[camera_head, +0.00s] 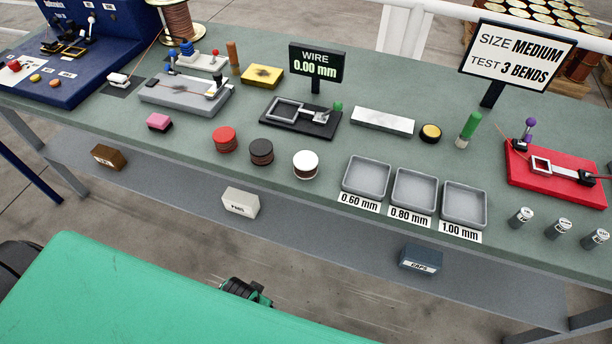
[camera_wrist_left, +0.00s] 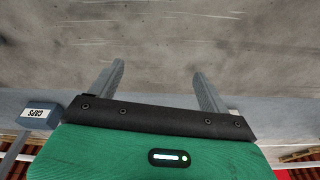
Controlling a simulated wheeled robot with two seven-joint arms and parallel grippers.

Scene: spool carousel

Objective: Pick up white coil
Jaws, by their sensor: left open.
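The white coil (camera_head: 306,161) stands upright on the green-grey bench near its front edge, with a white top and a dark reddish winding around its side. To its left stand a black coil (camera_head: 261,151) and a red coil (camera_head: 224,139), apart from it. My left gripper (camera_wrist_left: 154,72) is open in the left wrist view, with nothing between its two grey fingers and the floor beyond them. It is away from the coils, none of which shows in that view. My right gripper is not seen.
Three grey trays (camera_head: 415,191) labelled 0.60, 0.80 and 1.00 mm stand right of the white coil. A black fixture (camera_head: 300,118) sits behind. A lower shelf holds boxes, including a CAPS box (camera_head: 420,259).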

